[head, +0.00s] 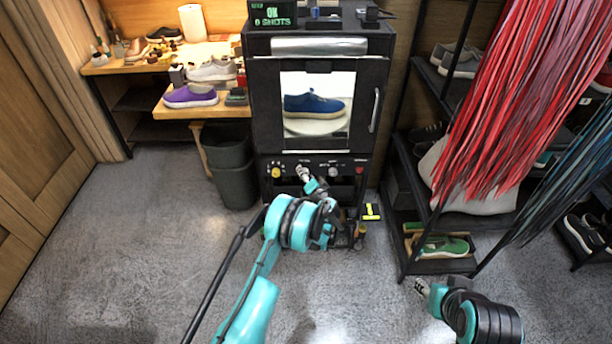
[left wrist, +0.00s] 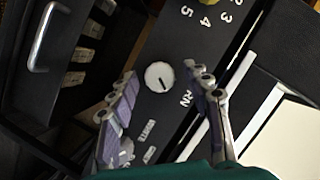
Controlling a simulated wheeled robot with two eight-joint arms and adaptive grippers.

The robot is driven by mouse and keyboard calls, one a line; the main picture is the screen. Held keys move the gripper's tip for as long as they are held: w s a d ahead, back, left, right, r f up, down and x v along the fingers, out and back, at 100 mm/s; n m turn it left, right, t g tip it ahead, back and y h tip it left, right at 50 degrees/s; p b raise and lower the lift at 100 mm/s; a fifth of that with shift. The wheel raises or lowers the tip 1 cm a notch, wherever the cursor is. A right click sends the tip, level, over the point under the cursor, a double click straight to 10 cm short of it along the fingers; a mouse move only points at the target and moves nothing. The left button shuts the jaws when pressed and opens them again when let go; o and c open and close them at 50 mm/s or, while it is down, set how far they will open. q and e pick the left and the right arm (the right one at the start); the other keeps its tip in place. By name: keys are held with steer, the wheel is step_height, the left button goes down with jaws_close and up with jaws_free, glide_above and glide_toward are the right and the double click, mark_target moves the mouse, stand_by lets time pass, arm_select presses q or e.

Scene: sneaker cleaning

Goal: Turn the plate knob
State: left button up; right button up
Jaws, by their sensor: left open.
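A round white knob (left wrist: 159,76) with a dark pointer mark sits on the black control panel, beside a partly hidden label ending in "RN". It seems to be the plate knob. My left gripper (left wrist: 160,82) is open, with one finger on each side of this knob; I cannot tell if they touch it. In the head view my left gripper (head: 305,176) is at the panel and hides this knob. Above, a blue sneaker (head: 314,104) stands on a pale round plate (head: 316,127) behind the cabinet window. My right gripper (head: 421,286) is low at the right, away from the panel.
The black cabinet (head: 262,95) also carries a yellow knob (head: 276,171), with numbers around it, and a red button (head: 359,170). A dark bin (head: 232,165) stands left of it. A shoe rack (head: 401,190) and hanging red strips (head: 525,90) are at the right.

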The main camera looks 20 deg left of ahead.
arm_select(q)
steer(key=v, duration=1.2)
steer(key=s+a+r+n+g+h, duration=0.1)
steer(key=s+a+r+g+h, duration=0.1)
steer(key=s+r, duration=0.55)
steer(key=s+a+r+n+g+h, duration=0.1)
steer(key=s+a+r+g, duration=0.2)
steer(key=r, duration=0.8)
steer(key=s+d+r+h, duration=0.1)
steer(key=s+d+h, duration=0.1)
steer(key=s, duration=1.2)
steer(key=s+d+r+n+h, duration=0.1)
steer(key=s+d+h, duration=0.1)
steer(key=s, duration=1.2)
steer(key=shift+r+n+h, duration=0.15)
steer(key=shift+n+h, duration=0.15)
steer(key=shift+h, duration=0.4)
